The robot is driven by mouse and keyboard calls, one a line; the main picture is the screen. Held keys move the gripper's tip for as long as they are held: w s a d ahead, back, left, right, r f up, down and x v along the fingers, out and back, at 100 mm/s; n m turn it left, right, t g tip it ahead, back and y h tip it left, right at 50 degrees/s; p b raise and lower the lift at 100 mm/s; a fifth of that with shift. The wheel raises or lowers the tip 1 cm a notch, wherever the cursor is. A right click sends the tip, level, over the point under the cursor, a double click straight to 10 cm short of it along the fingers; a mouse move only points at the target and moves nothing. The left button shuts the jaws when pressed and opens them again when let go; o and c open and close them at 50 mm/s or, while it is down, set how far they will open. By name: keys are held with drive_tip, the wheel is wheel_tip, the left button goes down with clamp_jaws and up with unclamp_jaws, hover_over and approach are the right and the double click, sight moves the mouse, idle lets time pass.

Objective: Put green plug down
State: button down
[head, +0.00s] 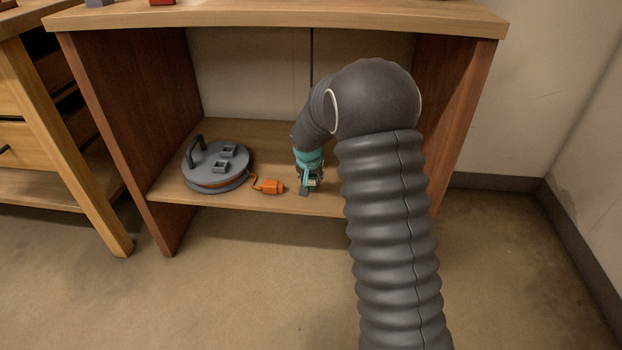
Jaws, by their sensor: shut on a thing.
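My gripper (308,188) is at the front part of the wooden shelf (275,202), below the bench top. It points down and sits just right of an orange plug. A small green thing, likely the green plug (313,184), shows between its fingers, and the gripper is shut on it. The fingers and my arm hide most of it. I cannot tell whether it touches the shelf.
A grey cable reel (217,165) with a handle stands on the shelf to the left. Its orange plug (272,187) lies close to my gripper. Wooden side panels (130,130) bound the shelf, and the bench top (270,14) is above. My arm hides the shelf's right part.

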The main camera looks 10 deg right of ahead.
drive_tip(key=shift+f+b, duration=0.5)
drive_tip(key=shift+f, duration=0.1)
drive_tip(key=c, duration=0.8)
unclamp_jaws()
drive_tip(key=shift+r, duration=0.1)
drive_tip(key=shift+o, duration=0.2)
drive_tip(key=s+d+f+p+v, duration=0.1)
drive_tip(key=s+v, duration=0.1)
drive_tip(key=v, duration=1)
drive_tip(key=s+d+p+v, duration=0.2)
drive_tip(key=v, duration=0.9)
drive_tip(key=s+r+n, duration=0.1)
drive_tip(key=s, duration=1.3)
drive_tip(key=s+r+n+t+y, duration=0.1)
drive_tip(key=s+r+n, duration=0.1)
drive_tip(key=s, duration=1.2)
drive_tip(key=shift+r+n, duration=0.25)
drive_tip(key=shift+n, duration=0.05)
